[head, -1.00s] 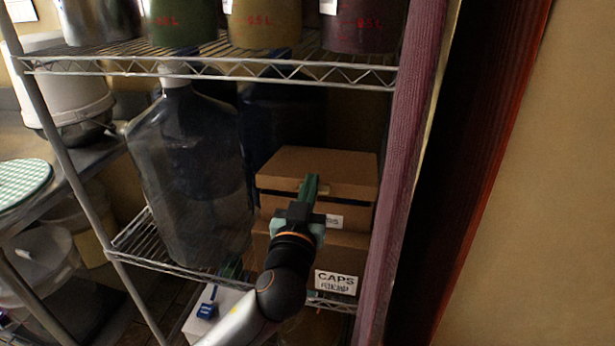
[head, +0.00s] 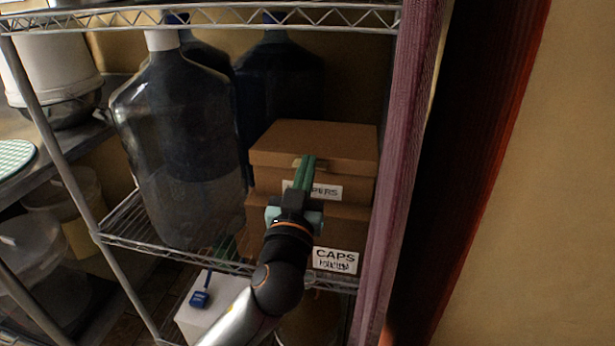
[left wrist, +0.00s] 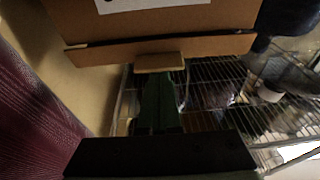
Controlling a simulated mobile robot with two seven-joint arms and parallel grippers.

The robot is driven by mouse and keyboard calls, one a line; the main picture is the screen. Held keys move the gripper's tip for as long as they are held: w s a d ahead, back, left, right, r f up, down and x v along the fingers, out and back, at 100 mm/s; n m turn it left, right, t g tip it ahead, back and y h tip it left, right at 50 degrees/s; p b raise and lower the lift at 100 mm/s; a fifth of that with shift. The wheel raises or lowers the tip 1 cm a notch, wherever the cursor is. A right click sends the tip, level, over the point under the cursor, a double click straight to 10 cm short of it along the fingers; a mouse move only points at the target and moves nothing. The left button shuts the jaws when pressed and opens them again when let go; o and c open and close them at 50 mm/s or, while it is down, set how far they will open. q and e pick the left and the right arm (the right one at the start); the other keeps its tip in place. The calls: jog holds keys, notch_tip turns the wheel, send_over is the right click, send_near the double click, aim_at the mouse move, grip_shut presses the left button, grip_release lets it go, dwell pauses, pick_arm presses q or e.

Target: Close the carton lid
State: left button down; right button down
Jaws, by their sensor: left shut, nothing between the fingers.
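The upper brown carton (head: 345,195) sits on the shelf, with a white label partly hidden by my gripper. Its lid (head: 330,140) lies over the top and looks nearly level in the head view. In the left wrist view the carton (left wrist: 205,15) shows at the top, and a thin dark gap runs between it and the lid's edge (left wrist: 100,54). A small tan tab (left wrist: 160,62) sticks out at the lid's middle. My left gripper (head: 308,162) is shut and empty, its green fingers (left wrist: 158,98) at the tab; contact is unclear. My right gripper is out of view.
A lower carton labelled CAPS (head: 336,260) stands beneath. A large clear bottle (head: 180,150) stands close on the left. A wire shelf (head: 350,16) runs above, and a purple curtain (head: 400,170) hangs close on the right.

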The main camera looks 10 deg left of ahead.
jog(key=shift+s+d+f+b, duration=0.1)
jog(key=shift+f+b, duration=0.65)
jog(key=shift+b, duration=0.05)
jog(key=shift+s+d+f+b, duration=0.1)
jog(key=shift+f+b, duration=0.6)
jog(key=shift+b, duration=0.05)
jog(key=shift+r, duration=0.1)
